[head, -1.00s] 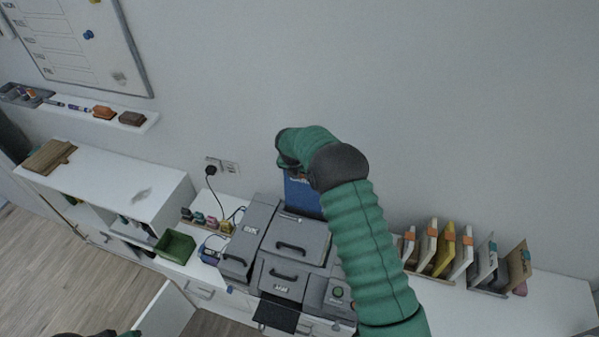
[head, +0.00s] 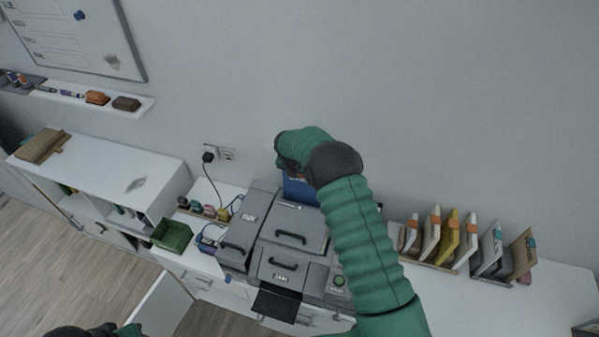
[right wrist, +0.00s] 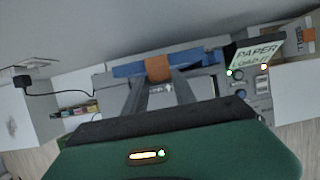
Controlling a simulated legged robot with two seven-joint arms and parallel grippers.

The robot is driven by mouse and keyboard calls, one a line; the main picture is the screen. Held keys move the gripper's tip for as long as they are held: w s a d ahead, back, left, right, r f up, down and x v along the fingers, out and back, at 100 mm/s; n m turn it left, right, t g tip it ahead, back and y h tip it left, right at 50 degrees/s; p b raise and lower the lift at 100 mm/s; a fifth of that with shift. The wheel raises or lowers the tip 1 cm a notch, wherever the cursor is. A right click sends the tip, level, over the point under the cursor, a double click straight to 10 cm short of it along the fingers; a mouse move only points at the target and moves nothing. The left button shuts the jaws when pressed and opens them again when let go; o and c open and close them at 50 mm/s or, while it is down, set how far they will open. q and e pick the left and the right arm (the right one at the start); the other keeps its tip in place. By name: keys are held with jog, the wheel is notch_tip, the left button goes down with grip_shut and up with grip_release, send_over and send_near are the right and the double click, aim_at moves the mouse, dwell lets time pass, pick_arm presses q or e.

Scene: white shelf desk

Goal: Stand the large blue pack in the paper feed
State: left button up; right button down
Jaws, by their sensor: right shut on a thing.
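The large blue pack (head: 299,191) stands roughly upright at the back of the grey printer (head: 291,225). My right gripper (head: 287,166) is above it in the head view, partly hidden by my own wrist. In the right wrist view the gripper's two fingers (right wrist: 158,84) are shut on the blue pack (right wrist: 201,62) at its orange band. The printer's rear top edge hides the pack's lower part, so I cannot tell how deep it sits in the paper feed. Only bits of my left arm show at the bottom left of the head view; its gripper does not show.
A paper sign (right wrist: 256,54) stands beside the printer's lit buttons. A green bin (head: 171,235) and a black plug (head: 208,157) with its cord are left of the printer. Upright folders (head: 450,238) stand to the right. The wall is close behind.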

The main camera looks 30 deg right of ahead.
jog(key=shift+f+b, duration=1.1)
jog(key=shift+f, duration=0.8)
jog(key=shift+f+b, duration=0.5)
jog(key=shift+f, duration=0.4)
jog(key=c, duration=0.9)
grip_release()
jog(key=b+v, duration=0.3)
jog(key=v, duration=1.3)
jog(key=shift+a+r+b, duration=0.3)
jog(key=shift+r+b, duration=0.05)
jog(key=shift+b, duration=0.05)
